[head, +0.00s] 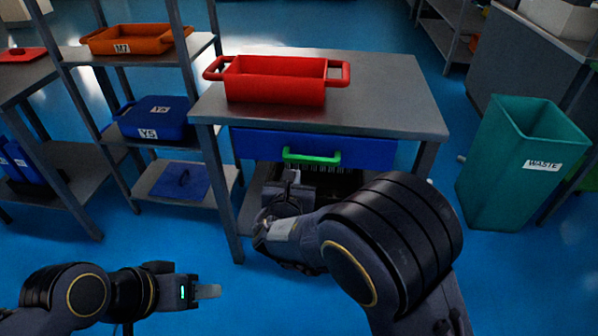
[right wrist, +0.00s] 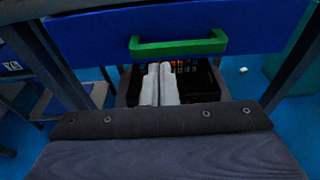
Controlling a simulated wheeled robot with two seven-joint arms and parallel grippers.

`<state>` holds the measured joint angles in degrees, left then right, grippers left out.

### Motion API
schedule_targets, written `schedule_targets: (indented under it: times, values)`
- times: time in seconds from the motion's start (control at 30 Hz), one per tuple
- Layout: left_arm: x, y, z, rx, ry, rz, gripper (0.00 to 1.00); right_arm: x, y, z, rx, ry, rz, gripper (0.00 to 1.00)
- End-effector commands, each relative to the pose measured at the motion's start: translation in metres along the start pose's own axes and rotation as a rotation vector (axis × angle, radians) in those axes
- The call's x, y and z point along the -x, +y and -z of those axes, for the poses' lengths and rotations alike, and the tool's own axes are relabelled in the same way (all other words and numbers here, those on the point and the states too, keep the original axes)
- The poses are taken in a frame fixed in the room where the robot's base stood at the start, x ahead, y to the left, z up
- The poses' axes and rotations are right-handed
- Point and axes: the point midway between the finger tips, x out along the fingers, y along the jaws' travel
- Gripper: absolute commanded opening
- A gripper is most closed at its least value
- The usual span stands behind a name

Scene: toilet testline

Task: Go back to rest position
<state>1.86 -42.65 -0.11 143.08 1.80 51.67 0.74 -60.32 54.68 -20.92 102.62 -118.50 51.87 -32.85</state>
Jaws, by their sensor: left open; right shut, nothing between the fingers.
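My left gripper (head: 208,291) is at the lower left of the head view, above the floor, with its fingers pointing right. It is open and I see nothing in it. My right arm reaches toward the metal table (head: 392,95), and its gripper (head: 293,177) is just below the green handle (head: 312,157) of the blue drawer (head: 365,152). In the right wrist view my right gripper's pale fingers (right wrist: 160,84) are together and empty. The green handle (right wrist: 180,46) shows above them, apart from the fingers in that picture.
A red tray (head: 276,80) stands on the table. A black crate (right wrist: 196,82) is below the drawer. A shelf rack at left holds an orange bin (head: 135,40) and a blue bin (head: 155,118). A teal waste bin (head: 510,185) stands at right. Blue floor is clear in front.

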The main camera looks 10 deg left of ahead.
Motion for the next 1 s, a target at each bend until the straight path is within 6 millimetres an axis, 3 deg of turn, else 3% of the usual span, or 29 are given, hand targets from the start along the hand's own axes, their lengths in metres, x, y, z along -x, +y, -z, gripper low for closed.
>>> schedule_targets:
  times: [0.2, 0.4, 0.77, 0.87, 0.97, 1.0]
  values:
    - [0.006, 0.003, 0.004, 0.000, 0.000, 0.000, 0.43, 0.045, 0.001, -0.001, -0.001, 0.003, -0.003, 0.00]
    - [0.009, 0.004, 0.005, 0.000, 0.000, 0.000, 0.43, 0.073, 0.001, 0.000, 0.000, 0.003, -0.002, 0.00]
    - [0.009, 0.004, 0.005, 0.000, 0.000, 0.000, 0.43, 0.080, -0.008, -0.001, -0.028, 0.014, 0.020, 0.00]
    - [0.009, 0.004, 0.005, 0.000, 0.000, 0.000, 0.43, 0.075, -0.041, -0.006, -0.140, 0.060, 0.107, 0.00]
    - [0.009, 0.004, 0.005, 0.000, 0.000, 0.000, 0.43, 0.073, -0.103, -0.010, -0.364, 0.144, 0.272, 0.00]
    - [0.009, 0.004, 0.005, 0.000, 0.000, 0.000, 0.43, 0.076, -0.133, -0.010, -0.482, 0.183, 0.357, 0.00]
